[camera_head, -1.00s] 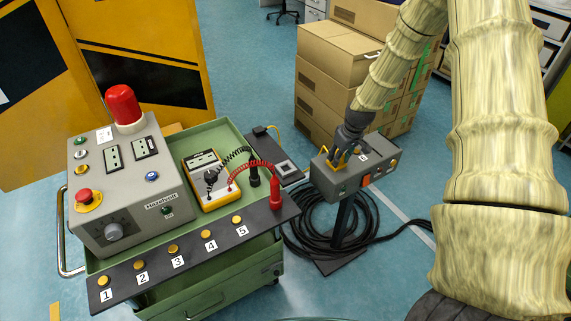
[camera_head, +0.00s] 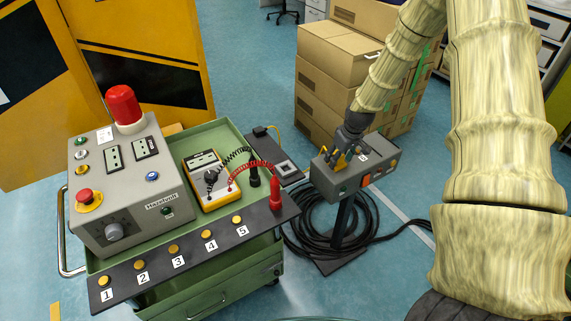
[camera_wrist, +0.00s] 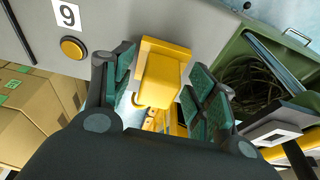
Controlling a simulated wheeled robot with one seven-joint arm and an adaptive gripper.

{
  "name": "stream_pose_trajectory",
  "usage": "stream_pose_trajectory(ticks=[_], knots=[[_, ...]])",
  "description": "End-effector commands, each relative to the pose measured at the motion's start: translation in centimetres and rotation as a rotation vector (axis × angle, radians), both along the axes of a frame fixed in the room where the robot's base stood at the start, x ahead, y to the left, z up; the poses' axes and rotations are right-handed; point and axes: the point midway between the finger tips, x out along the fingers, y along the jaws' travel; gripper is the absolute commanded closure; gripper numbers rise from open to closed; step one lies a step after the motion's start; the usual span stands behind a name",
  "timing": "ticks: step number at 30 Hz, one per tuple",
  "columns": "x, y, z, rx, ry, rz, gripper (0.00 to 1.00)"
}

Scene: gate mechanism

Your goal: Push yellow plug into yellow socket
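The yellow plug (camera_wrist: 160,78) is between the fingers of my gripper (camera_wrist: 158,92) in the wrist view, with its far end at the face of the grey box (camera_wrist: 205,22). The green finger pads stand on either side of it, spread, with narrow gaps beside the plug. In the head view my gripper (camera_head: 345,152) is over the left part of the grey box (camera_head: 345,184) on its post, with yellow showing at the fingers. The yellow socket is not clearly visible; I cannot tell how deep the plug sits.
A green cart (camera_head: 215,134) stands to the left, carrying a control box with a red lamp (camera_head: 122,103), a yellow meter (camera_head: 210,182) and a row of numbered buttons. Black cable (camera_head: 310,234) coils around the post. Cardboard boxes (camera_head: 325,88) are stacked behind my gripper.

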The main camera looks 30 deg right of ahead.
Motion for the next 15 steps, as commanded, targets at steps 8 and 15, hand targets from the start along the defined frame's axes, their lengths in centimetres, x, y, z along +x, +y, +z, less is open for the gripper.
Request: stream_pose_trajectory(ticks=[8, 15], knots=[[0.0, 0.0, 0.3, 0.0, -0.001, 0.0, 0.43], [-0.5, 0.0, 2.5, 0.0, -0.001, 0.0, 0.43]])
